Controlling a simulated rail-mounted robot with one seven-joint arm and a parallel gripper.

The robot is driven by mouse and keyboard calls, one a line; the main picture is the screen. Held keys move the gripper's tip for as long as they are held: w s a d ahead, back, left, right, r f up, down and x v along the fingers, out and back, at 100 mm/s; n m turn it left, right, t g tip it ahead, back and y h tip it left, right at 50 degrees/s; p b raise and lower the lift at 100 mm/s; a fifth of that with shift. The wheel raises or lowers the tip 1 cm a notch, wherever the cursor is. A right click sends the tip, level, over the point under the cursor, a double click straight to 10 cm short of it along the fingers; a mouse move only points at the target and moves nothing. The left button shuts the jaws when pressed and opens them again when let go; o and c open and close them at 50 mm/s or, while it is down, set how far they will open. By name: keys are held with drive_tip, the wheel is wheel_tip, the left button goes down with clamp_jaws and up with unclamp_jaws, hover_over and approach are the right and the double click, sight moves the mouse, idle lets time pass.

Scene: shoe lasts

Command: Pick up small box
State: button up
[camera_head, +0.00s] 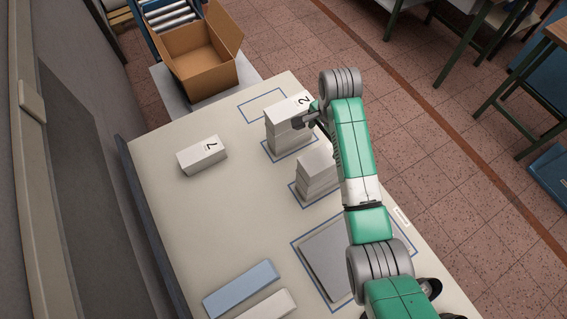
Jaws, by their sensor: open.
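Several small white boxes are on the table. A stack of white boxes (282,137) stands in a blue outlined rectangle, and its top box (284,107) carries a "2". My gripper (308,118) is open at the right end of that top box; whether it touches the box cannot be told. A single white box (200,157) marked "7" lies to the left. A shorter stack of pale boxes (316,175) stands nearer, in another blue outline. Which one is the small box cannot be told. The arm hides part of the gripper.
An open cardboard box (203,75) stands on a grey surface beyond the table (170,205). An empty blue outline (262,105) lies behind the stack. A blue block (241,289), a cream block (268,305) and a grey plate (335,262) lie nearer. The table's left-middle is clear.

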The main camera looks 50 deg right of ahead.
sight(328, 155)
drive_tip(key=shift+s+f+m+g+y, duration=0.3)
drive_tip(key=shift+s+f, duration=0.3)
drive_tip(key=shift+f, duration=0.1)
drive_tip(key=shift+s+f, duration=0.15)
drive_tip(key=shift+f, duration=0.1)
drive_tip(key=f, duration=0.6)
drive_tip(key=shift+s+a+f, duration=0.15)
drive_tip(key=shift+s, duration=0.25)
drive_tip(key=shift+w+f, duration=0.1)
drive_tip(key=shift+f, duration=0.4)
drive_tip(key=c, duration=1.2)
